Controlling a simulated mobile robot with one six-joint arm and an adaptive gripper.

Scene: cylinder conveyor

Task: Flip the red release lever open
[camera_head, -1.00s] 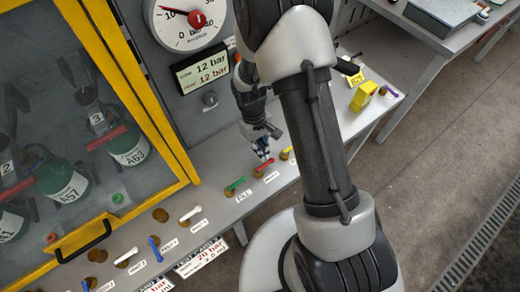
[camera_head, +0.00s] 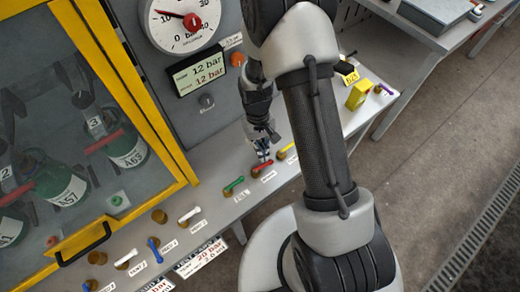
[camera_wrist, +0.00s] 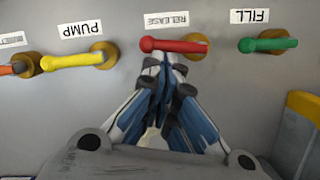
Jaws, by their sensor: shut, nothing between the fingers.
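The red release lever (camera_wrist: 172,46) lies across the upper middle of the wrist view, on a brass base, with a RELEASE label (camera_wrist: 167,22) by it. In the head view the red lever (camera_head: 262,167) is on the bench front, just below my gripper (camera_head: 263,150). In the wrist view my gripper (camera_wrist: 165,70) is shut and empty, its fingertips right at the lever's handle near its middle. I cannot tell whether they touch it. The handle runs sideways in the wrist view, with its knob end at the left.
A green FILL lever (camera_wrist: 268,44) and a yellow PUMP lever (camera_wrist: 73,61) stand on either side of the red one. A gauge (camera_head: 188,20) and pressure display (camera_head: 200,73) are behind. A yellow-framed cabinet (camera_head: 140,90) with gas cylinders stands at the left.

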